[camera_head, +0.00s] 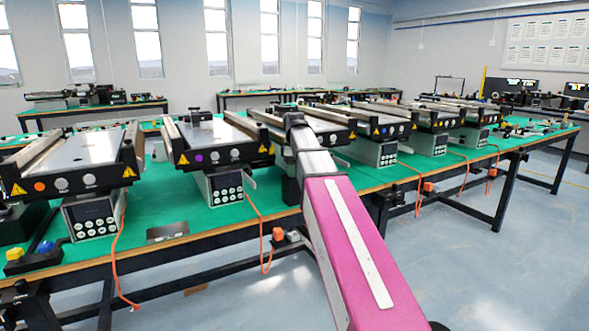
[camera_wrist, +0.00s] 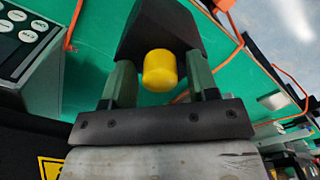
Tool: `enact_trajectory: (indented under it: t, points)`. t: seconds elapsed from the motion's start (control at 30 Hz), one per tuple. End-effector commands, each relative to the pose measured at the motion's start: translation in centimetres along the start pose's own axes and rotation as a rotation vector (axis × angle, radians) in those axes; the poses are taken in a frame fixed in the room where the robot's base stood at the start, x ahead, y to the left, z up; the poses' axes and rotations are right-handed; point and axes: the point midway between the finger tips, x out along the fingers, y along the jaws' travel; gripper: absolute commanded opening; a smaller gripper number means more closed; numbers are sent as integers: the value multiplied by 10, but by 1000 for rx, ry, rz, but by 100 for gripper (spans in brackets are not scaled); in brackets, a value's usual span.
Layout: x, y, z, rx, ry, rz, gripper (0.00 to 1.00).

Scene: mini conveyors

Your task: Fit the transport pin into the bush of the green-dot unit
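In the wrist view a yellow cylindrical piece (camera_wrist: 159,70), perhaps the transport pin, sits against a dark block (camera_wrist: 160,27). My gripper (camera_wrist: 160,78) has one finger on each side of the yellow piece, with a gap on both sides. The fingertips end at the dark block; whether they touch it is unclear. In the head view my arm hides my gripper and this piece. The conveyor units stand in a row. I can make out an orange-dot unit (camera_head: 82,150) and a purple-dot unit (camera_head: 222,140). I cannot pick out the green dot or its bush.
The green table (camera_head: 150,207) carries the units and their keypad boxes (camera_head: 226,187). Orange cables (camera_head: 256,211) hang over the front edge. Yellow (camera_head: 15,254) and blue (camera_head: 44,247) knobs show at the left. Floor (camera_head: 510,240) is clear at the right.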

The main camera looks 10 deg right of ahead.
Motion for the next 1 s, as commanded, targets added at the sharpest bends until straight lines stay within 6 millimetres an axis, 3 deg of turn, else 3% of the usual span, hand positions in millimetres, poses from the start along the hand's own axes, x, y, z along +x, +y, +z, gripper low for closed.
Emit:
enact_trajectory:
  t: [0.03, 0.1, 0.13, 1.0]
  points:
    - [0, 0, 0, 0, 0, 0, 37]
    - [0, 0, 0, 0, 0, 0, 14]
    - [0, 0, 0, 0, 0, 0, 7]
    - [-30, 0, 0, 0, 0, 0, 7]
